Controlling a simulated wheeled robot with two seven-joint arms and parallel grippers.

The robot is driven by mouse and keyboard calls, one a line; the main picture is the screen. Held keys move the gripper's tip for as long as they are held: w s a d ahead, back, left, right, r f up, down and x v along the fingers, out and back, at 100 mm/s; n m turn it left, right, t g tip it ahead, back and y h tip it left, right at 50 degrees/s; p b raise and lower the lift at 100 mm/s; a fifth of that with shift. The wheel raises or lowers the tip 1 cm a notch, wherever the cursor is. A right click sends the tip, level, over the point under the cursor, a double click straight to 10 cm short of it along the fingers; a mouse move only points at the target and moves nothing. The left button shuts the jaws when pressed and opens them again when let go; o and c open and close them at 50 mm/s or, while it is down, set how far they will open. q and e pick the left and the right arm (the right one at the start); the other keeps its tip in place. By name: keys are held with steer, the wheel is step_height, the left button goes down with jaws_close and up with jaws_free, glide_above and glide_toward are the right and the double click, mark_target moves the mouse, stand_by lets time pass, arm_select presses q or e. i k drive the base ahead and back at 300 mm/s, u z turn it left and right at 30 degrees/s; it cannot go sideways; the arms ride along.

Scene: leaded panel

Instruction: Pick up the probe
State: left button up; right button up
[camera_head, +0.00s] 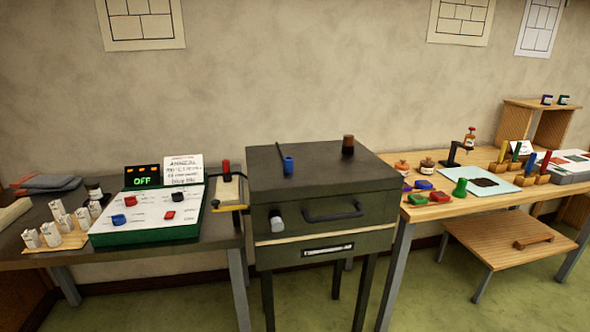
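No object is plainly marked as the probe. A thin dark rod with a blue handle or cup (288,165) is on top of the dark kiln-like box (325,176), left of centre, and it may be the probe. A red-handled tool (226,170) stands upright at a pale block with a yellow edge (229,192), between the control panel and the box; this could also be it. Neither of my grippers is in view.
A brown-topped cylinder (348,145) stands on the box, which has a front handle (333,213). The right table (408,213) holds coloured pieces and a pale blue mat (462,175).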

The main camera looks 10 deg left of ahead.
mark_target(226, 163)
steer(key=z, duration=1.85)
steer(key=k, duration=1.25)
steer(key=u, duration=1.8)
